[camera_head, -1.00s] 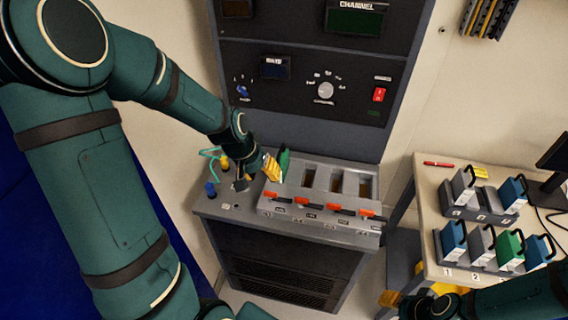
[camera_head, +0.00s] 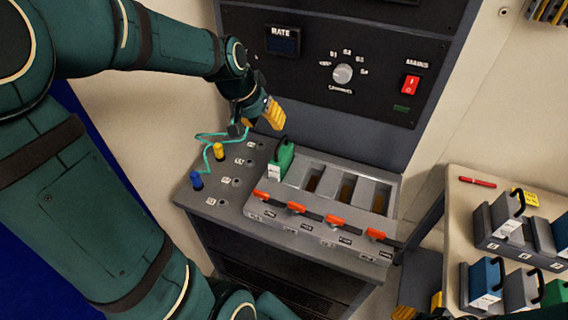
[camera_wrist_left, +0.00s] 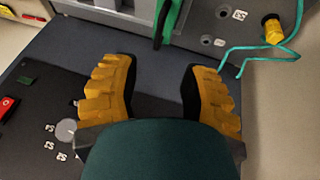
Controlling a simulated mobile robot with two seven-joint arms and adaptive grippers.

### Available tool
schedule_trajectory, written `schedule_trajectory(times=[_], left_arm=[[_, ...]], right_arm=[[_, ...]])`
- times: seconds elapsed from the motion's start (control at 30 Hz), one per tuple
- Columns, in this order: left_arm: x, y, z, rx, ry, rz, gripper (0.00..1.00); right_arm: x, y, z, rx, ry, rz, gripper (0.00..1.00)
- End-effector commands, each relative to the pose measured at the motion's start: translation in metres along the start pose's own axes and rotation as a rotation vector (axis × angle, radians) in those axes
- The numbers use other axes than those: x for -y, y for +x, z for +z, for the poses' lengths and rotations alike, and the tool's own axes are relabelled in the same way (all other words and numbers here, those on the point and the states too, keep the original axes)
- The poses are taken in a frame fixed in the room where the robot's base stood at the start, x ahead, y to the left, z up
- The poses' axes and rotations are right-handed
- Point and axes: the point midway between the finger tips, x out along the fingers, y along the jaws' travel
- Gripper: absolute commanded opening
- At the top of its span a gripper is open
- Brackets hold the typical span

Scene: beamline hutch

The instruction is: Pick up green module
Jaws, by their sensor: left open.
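A green module (camera_head: 283,158) with a black handle sits upright in the leftmost slot of the grey rack (camera_head: 300,222) on the console. In the left wrist view the green module (camera_wrist_left: 174,22) shows at the top edge, partly cut off, beyond the fingertips. My left gripper (camera_head: 264,117), with yellow fingers, is open above and behind the module, apart from it. In the left wrist view the left gripper (camera_wrist_left: 158,85) has nothing between its fingers. A second green module (camera_head: 555,292) on the side table is cut off at the right edge. My right gripper is barely visible at the bottom right.
The other rack slots are empty, with red-ended levers (camera_head: 335,221) along the front. A blue plug (camera_head: 196,181) and a yellow plug (camera_head: 218,151) with a teal cable stand left. The side table (camera_head: 462,200) holds grey and blue modules.

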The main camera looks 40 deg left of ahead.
Motion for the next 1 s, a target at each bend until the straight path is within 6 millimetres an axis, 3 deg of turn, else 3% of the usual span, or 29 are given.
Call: schedule_trajectory(times=[0.1, 0.23, 0.47, 0.8, 1.0], left_arm=[[0.0, 0.026, 0.002, 0.005, 0.0, 0.001, 0.45], [0.0, 0.046, 0.001, 0.004, 0.0, 0.001, 0.45], [-0.001, 0.061, 0.001, 0.002, 0.0, 0.001, 0.45], [-0.002, 0.105, 0.004, 0.003, 0.0, 0.001, 0.45], [-0.002, 0.111, 0.003, 0.0, 0.0, 0.0, 0.45]], right_arm=[[-0.002, 0.005, 0.002, 0.004, -0.002, -0.001, 0.47], [-0.003, 0.008, 0.003, 0.007, -0.003, -0.001, 0.47], [-0.004, 0.01, 0.004, 0.01, -0.003, -0.002, 0.47], [-0.007, 0.019, 0.008, 0.017, -0.006, -0.002, 0.47], [-0.007, 0.019, 0.009, 0.019, -0.006, -0.002, 0.47]])
